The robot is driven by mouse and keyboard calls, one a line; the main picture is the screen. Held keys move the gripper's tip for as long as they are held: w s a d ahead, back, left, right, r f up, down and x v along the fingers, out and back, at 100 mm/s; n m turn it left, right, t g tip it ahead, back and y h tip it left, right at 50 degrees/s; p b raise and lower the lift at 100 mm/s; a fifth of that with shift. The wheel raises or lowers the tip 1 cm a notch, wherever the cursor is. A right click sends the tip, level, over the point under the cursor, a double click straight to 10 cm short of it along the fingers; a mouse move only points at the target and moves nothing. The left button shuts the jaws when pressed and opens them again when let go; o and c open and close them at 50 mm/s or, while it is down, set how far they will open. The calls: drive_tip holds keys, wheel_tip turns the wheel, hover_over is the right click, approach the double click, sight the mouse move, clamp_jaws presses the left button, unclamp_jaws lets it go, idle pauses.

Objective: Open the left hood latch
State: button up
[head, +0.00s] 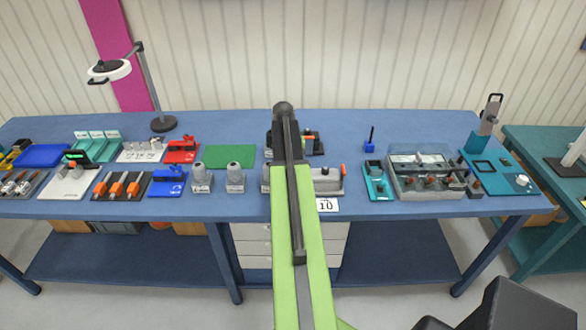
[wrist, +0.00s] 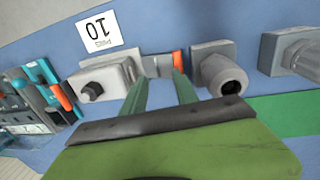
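A grey hood housing (head: 328,181) stands by the card marked 10, with an orange latch lever (head: 343,170) upright at its right end. My arm covers its left part in the head view. In the wrist view, which is turned round, the housing (wrist: 104,80) shows a dark knob. An orange latch piece (wrist: 178,61) sits at its other end, taken as the left latch. My gripper (wrist: 161,78) is open, its two green fingers apart. The orange piece lies just beyond the right-hand fingertip in that view. I cannot tell whether they touch.
Grey round-nosed hoods (head: 235,177) stand left of my arm; one (wrist: 218,72) is close beside the fingers. The card (head: 326,204) lies at the bench's front edge. A teal fixture (head: 376,180) stands to the right. Bare blue bench (head: 345,130) lies behind the housing.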

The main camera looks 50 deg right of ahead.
drive_tip(key=shift+d+r+p, duration=0.1)
drive_tip(key=shift+r+p, duration=0.2)
drive_tip(key=shift+p, duration=0.05)
wheel_tip(320, 180, up, 17)
drive_tip(key=w+a+p, duration=0.1)
drive_tip(key=p, duration=1.5)
drive_tip(key=shift+w+a+f+p, duration=0.15)
drive_tip(key=shift+w+a+p, duration=0.05)
drive_tip(key=shift+w+p, duration=0.15)
